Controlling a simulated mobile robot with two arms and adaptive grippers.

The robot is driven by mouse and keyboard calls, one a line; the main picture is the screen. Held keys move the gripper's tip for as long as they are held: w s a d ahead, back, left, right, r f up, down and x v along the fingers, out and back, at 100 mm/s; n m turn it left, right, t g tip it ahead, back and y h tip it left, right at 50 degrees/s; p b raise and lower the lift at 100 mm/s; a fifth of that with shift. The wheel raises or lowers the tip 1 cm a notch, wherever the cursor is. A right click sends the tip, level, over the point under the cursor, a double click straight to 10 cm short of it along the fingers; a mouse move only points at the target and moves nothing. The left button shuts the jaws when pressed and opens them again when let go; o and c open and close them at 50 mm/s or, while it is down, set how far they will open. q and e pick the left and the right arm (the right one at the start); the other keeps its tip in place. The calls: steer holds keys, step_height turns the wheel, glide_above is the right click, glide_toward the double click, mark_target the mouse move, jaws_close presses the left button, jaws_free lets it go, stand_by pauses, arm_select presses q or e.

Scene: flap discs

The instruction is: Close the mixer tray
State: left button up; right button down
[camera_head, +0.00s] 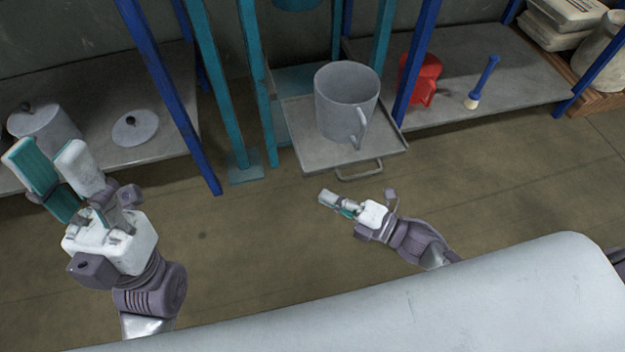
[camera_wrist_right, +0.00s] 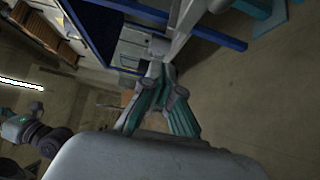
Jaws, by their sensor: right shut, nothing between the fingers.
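The mixer tray (camera_head: 310,152) is a grey metal drawer-like tray, pulled out from the teal mixer frame (camera_head: 262,95). A loop handle (camera_head: 359,171) sits at its front edge. A large grey mug-shaped pot (camera_head: 343,105) stands upright on the tray. My right gripper (camera_head: 325,198) is shut and empty, in front of and below the handle, apart from it. The right gripper's fingers also show in the right wrist view (camera_wrist_right: 157,75). My left gripper (camera_head: 45,155) is open and empty at the far left, over the left shelf's front edge.
The left shelf (camera_head: 160,145) holds a lidded grey pot (camera_head: 42,130) and a loose round lid (camera_head: 135,127). The right shelf (camera_head: 535,95) holds a red object (camera_head: 420,78) and a blue-handled brush (camera_head: 482,82). Blue posts (camera_head: 414,70) flank the tray. The floor in front is clear.

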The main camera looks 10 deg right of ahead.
steer(key=w+a+b, duration=0.1)
steer(key=w+a, duration=0.1)
steer(key=w, duration=0.4)
steer(key=shift+w+a+b, duration=0.15)
steer(key=shift+a+b, duration=0.05)
steer(key=shift+b, duration=0.2)
